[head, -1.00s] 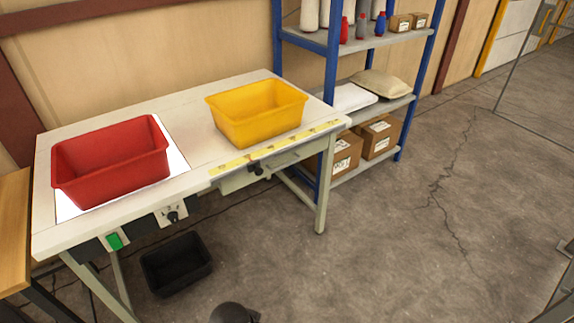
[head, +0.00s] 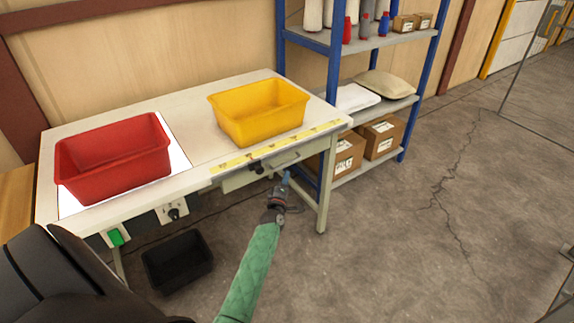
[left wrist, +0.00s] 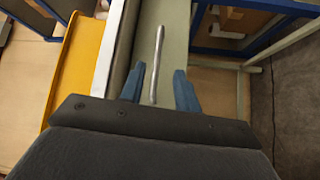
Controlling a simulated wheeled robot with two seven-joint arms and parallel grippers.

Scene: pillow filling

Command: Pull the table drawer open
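The table drawer (head: 300,157) sits under the right half of the white table's front edge and looks closed. Its metal bar handle (left wrist: 157,65) shows in the left wrist view, against the pale green drawer front (left wrist: 172,35). My left gripper (head: 287,175), at the end of the green-sleeved arm, is just below and in front of the drawer. In the left wrist view its blue fingers (left wrist: 159,82) are open, one on each side of the handle's near end. Whether they touch it cannot be told. My right gripper is not in view.
On the table (head: 195,135) stand a red bin (head: 115,160) and a yellow bin (head: 255,112). A black bin (head: 177,262) is on the floor beneath. A blue shelf rack (head: 333,75) with boxes stands right of the table. The floor in front is clear.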

